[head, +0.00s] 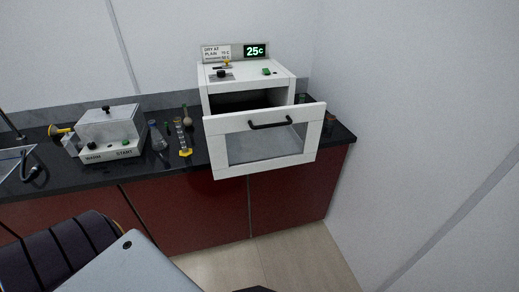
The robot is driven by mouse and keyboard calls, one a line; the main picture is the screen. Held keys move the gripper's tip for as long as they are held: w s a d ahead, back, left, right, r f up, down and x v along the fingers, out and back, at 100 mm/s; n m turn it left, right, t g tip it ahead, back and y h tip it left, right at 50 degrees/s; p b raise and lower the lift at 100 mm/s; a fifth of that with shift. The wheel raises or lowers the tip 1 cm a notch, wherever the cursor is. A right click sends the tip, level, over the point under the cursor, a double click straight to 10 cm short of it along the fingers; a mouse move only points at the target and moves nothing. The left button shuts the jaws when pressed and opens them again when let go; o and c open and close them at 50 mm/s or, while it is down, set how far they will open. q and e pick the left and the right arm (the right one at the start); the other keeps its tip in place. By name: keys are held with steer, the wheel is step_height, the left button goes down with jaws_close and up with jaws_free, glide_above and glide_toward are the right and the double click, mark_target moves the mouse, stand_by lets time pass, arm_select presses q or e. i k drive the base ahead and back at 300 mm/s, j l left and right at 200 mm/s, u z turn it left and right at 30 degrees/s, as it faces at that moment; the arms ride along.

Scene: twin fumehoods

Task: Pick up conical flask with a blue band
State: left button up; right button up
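A small conical flask (159,142) of clear glass stands upright on the black counter, between the white-based boxed device and a yellow-footed cylinder. A blue part shows at its neck, but it is too small to tell whether this is a band. Neither of my grippers is in view, so where they are relative to the flask is not shown.
The boxed device (112,152) stands left of the flask, and the yellow-footed cylinder (184,152) stands close on its right. A white oven (282,85) has its windowed front (312,158) pulled out past the edge of the black counter (205,158). Floor (300,245) shows in front of the red cabinets (175,210).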

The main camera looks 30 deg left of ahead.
mark_target(158, 142)
steer(key=u, duration=2.1)
steer(key=i+l, duration=0.15)
steer(key=l, duration=0.2)
steer(key=i+l+u, duration=0.1)
steer(key=l, duration=0.2)
steer(key=i+l, duration=0.2)
steer(key=l, duration=0.15)
steer(key=i+l+u, duration=0.1)
steer(key=l, duration=0.25)
